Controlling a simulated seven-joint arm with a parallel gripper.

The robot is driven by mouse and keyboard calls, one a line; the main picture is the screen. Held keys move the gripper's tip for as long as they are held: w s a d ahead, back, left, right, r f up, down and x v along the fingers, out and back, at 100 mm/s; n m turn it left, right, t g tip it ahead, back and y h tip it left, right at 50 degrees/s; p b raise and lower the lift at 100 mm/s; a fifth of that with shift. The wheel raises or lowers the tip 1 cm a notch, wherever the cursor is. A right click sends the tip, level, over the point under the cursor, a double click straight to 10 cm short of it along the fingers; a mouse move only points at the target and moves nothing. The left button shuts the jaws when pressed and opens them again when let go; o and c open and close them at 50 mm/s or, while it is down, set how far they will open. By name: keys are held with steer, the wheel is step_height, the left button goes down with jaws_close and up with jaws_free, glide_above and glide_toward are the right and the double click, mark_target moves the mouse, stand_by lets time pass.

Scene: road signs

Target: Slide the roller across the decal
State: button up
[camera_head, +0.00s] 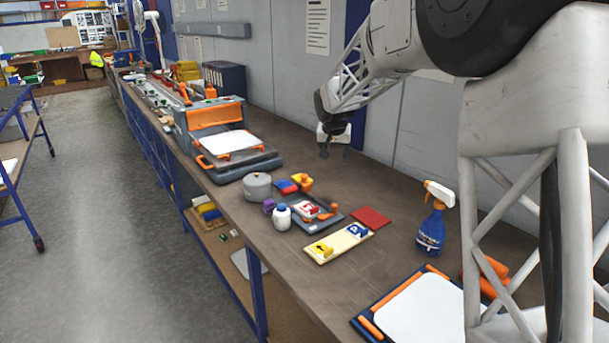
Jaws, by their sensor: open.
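A cream board (326,254) lies on the bench, with a yellow piece bearing a black arrow (320,249) and a blue-and-white piece (356,231) on it. Either may be the decal; I cannot tell which. Behind it, a dark tray (301,227) holds a red-and-white piece (307,209) and an orange-handled tool (328,213) that may be the roller. My gripper (334,154) is open and empty, pointing down above the back of the bench, behind and apart from the tray and board.
A white bottle (282,219), purple item (268,206) and grey pot (257,187) stand left of the tray. A red cloth (371,218) and blue spray bottle (432,228) are right. A white sheet (425,308) lies in front. Bare bench separates cloth and spray bottle.

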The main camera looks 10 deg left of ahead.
glide_toward(304, 175)
steer(key=shift+d+f+t, duration=0.1)
steer(key=shift+f+t, duration=0.2)
steer(key=shift+f, duration=0.25)
steer(key=shift+f, duration=0.15)
steer(key=shift+x, duration=3.75)
steer(key=shift+s, duration=0.1)
jaws_close()
